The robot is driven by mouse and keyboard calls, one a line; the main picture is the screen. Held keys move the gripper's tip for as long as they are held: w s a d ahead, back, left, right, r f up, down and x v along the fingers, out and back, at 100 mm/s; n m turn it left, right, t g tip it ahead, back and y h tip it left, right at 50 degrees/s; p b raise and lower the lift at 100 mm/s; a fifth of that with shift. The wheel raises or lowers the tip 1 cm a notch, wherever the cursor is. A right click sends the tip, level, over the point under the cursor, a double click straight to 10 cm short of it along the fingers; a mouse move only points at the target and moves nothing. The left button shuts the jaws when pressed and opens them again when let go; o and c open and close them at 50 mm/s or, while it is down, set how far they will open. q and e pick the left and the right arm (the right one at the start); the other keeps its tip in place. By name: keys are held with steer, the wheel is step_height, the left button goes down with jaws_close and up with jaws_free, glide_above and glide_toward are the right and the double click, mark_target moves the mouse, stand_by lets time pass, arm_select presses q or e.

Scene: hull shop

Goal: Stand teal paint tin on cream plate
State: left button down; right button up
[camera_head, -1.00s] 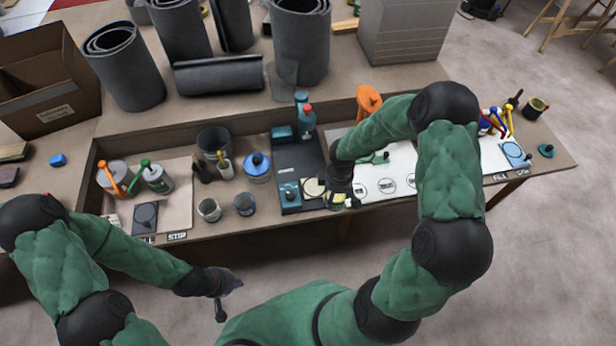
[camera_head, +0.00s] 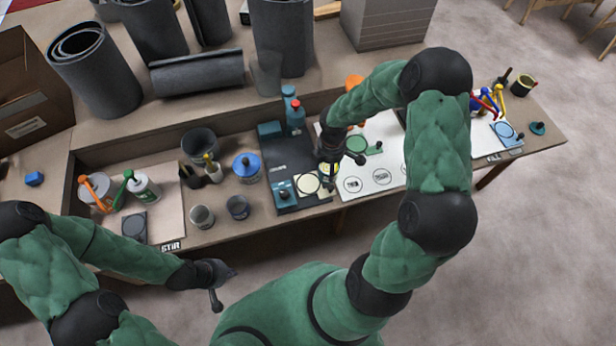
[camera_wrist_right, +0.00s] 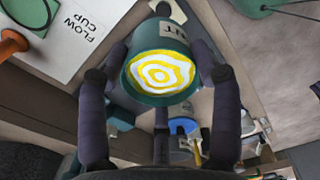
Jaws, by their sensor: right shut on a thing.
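The teal paint tin (camera_wrist_right: 160,92), with a yellow and white swirled face, is between the fingers of my right gripper (camera_wrist_right: 160,72) in the right wrist view. That gripper is shut on it. In the head view my right gripper (camera_head: 333,165) is just right of the cream plate (camera_head: 308,183), and its fingers hide most of the tin. The round cream plate is bare, on a dark teal device at the bench's front edge. The tin is apart from it. My left gripper (camera_head: 219,280) is empty and open in front of the bench.
A white sheet with printed circles (camera_head: 381,177) lies right of the plate. A blue-lidded tin (camera_head: 247,167) and small cups (camera_head: 237,207) stand to its left. Grey rolls (camera_head: 196,73) fill the back.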

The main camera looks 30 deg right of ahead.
steer(key=w+a+f+b, duration=0.1)
steer(key=f, duration=0.1)
steer(key=w+a+f+b, duration=0.1)
steer(key=w+a+f, duration=0.2)
steer(key=w+f, duration=0.1)
steer(key=shift+a+f+b, duration=0.35)
steer(key=shift+f+b, duration=0.85)
steer(key=shift+f, duration=0.7)
steer(key=shift+f, duration=0.15)
steer(key=o, duration=1.7)
steer(key=shift+c, duration=0.2)
